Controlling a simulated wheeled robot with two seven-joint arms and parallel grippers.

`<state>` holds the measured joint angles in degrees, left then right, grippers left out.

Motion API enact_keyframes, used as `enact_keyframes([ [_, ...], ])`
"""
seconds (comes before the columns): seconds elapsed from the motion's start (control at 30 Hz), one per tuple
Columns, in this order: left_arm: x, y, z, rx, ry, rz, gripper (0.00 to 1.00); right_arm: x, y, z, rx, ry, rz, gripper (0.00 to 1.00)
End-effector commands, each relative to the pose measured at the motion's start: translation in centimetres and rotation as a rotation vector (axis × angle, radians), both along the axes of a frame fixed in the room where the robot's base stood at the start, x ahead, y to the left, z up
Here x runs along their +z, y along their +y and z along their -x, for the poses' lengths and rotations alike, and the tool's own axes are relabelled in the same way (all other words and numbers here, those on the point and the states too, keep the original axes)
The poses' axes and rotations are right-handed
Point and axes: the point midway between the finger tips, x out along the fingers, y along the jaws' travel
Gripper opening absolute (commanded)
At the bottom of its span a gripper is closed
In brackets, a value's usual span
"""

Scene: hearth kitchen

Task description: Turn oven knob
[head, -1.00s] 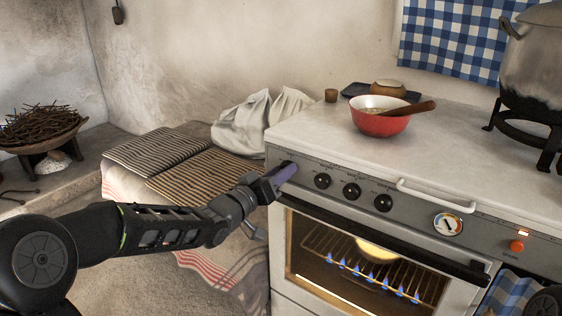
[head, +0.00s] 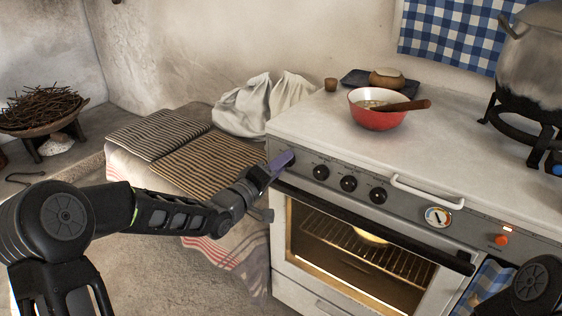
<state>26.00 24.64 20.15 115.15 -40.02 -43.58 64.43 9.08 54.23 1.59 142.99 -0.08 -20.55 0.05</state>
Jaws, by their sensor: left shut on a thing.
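The white oven has a grey front panel with a row of black knobs. My left gripper (head: 281,163) is at the left end of this panel, shut on the leftmost oven knob (head: 291,159), which its fingers mostly hide. Three other black knobs, the nearest one (head: 321,172) among them, stand free to its right. Behind the glass of the oven door (head: 352,262) the inside is lit, with a wire rack and a pale round item partly seen. No flames show there. My right gripper is not in view; only a dark part of my arm shows at bottom right.
A red bowl (head: 379,118) with a wooden spoon stands on the white oven top (head: 310,127). A large pot (head: 529,70) sits on a black stand at right. A white handle (head: 427,193), a dial (head: 438,217) and a red button (head: 502,240) are on the panel. Striped cloths (head: 207,160) lie at left.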

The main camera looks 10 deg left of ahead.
Motion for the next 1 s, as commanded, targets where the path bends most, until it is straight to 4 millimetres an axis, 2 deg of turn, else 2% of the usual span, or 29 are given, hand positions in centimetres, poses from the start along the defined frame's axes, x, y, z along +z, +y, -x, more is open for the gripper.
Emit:
enact_keyframes([
  [0.33,-0.14,0.02,0.01,0.000,0.004,0.003,0.00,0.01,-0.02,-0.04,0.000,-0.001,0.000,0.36],
  [0.37,-0.13,0.00,0.02,0.000,0.004,0.003,0.36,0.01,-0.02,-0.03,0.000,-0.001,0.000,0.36],
  [0.6,-0.08,0.01,0.01,0.000,0.002,0.002,0.56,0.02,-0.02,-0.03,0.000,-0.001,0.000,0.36],
  [1.0,0.01,0.31,0.64,0.001,0.003,0.002,0.57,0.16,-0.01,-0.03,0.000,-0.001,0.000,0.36],
])
